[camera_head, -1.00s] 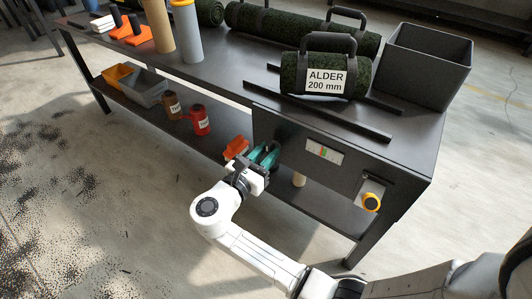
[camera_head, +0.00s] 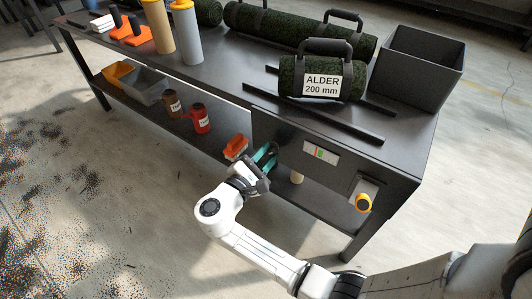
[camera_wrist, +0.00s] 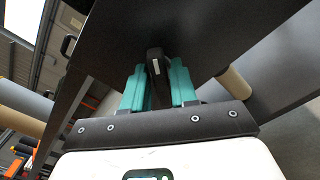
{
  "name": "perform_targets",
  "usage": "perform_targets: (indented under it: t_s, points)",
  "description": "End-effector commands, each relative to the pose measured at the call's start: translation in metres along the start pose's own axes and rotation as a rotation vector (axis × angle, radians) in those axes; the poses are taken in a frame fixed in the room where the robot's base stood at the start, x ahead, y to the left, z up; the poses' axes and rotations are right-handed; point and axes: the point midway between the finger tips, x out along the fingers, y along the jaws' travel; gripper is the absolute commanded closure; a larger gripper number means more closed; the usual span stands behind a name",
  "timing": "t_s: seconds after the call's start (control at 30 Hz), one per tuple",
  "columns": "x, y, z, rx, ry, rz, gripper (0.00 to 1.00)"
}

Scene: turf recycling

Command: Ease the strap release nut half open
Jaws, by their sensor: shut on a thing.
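The strap release nut appears to be the dark rounded piece with a white mark (camera_wrist: 154,62) on the black front panel (camera_head: 285,135), between my teal fingers in the wrist view. My gripper (camera_head: 266,154) is shut on it, with one finger on each side. In the head view my gripper hides the nut. The panel carries a small gauge (camera_head: 321,151) with coloured bands to the right of my gripper. A strapped dark green turf roll labelled ALDER 200 mm (camera_head: 322,86) lies on the bench above.
A grey bin (camera_head: 420,67) stands on the bench. Floor in front is clear.

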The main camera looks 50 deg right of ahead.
Motion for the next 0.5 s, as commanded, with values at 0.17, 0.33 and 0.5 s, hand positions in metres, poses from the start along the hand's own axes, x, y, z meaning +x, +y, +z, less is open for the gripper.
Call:
perform_targets:
  t_s: [0.17,0.33,0.5]
  points:
    - [-0.0007,-0.0012,-0.0002,0.068,0.0,0.0,1.0]
    - [-0.0004,-0.0017,-0.0002,0.101,-0.001,-0.001,1.0]
    - [-0.0003,-0.002,-0.0002,0.11,-0.001,-0.001,1.0]
